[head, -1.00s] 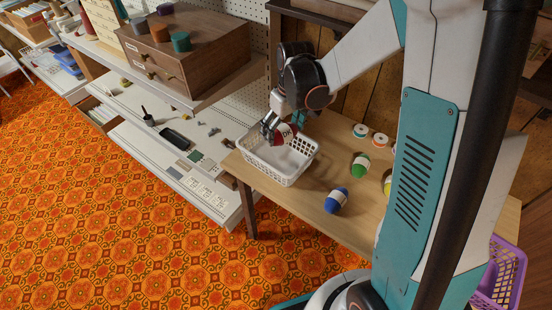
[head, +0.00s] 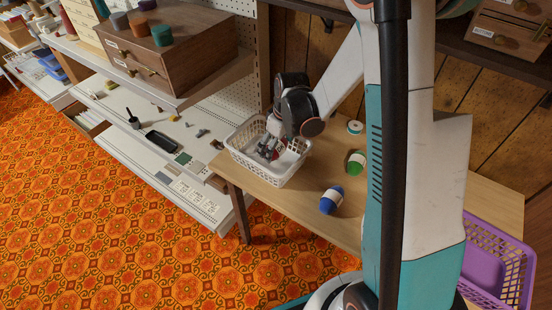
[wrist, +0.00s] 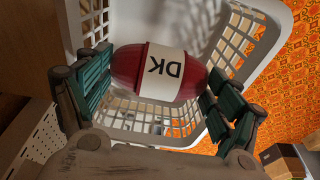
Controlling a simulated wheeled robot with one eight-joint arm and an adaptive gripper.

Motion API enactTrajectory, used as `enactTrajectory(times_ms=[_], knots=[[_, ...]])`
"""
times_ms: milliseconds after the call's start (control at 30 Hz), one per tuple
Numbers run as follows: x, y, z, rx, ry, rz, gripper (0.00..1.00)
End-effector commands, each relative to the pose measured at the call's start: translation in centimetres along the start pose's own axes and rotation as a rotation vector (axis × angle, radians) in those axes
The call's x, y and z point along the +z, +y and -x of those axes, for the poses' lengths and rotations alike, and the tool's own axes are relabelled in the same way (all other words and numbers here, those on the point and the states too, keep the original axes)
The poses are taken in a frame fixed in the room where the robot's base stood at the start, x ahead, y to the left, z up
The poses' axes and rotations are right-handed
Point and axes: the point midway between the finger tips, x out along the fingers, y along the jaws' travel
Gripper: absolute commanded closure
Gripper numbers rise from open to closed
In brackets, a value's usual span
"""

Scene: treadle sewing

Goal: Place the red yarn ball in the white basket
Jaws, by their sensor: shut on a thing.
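The red yarn ball (wrist: 126,66), with a white band marked "DK", lies sideways between the green finger pads in the wrist view. My gripper (head: 268,151) is shut on it. The white basket (head: 258,169) stands on the wooden table at its left end, and my gripper reaches down into it from above. In the wrist view the basket's lattice walls (wrist: 262,38) surround the ball. In the head view the ball is mostly hidden by the fingers. I cannot tell whether it touches the basket floor.
A blue yarn ball (head: 331,203) and a green yarn ball (head: 356,166) lie on the wooden table (head: 312,215) right of the basket. A white-topped spool (head: 355,128) stands behind them. A purple basket (head: 497,252) is at the far right. Shelves with a wooden drawer box (head: 175,50) stand left.

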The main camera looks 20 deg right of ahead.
Motion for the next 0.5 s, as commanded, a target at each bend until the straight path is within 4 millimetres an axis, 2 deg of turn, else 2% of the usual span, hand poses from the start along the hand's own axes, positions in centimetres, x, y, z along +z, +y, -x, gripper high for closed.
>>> enactTrajectory(times_ms=[233, 400, 500], knots=[[0.3, 0.0, -1.6, 0.000, 0.000, 0.000, 0.40], [0.8, 0.0, -4.2, 0.000, 0.000, 0.000, 0.40], [0.9, 0.0, -5.0, 0.000, 0.000, 0.000, 0.40]])
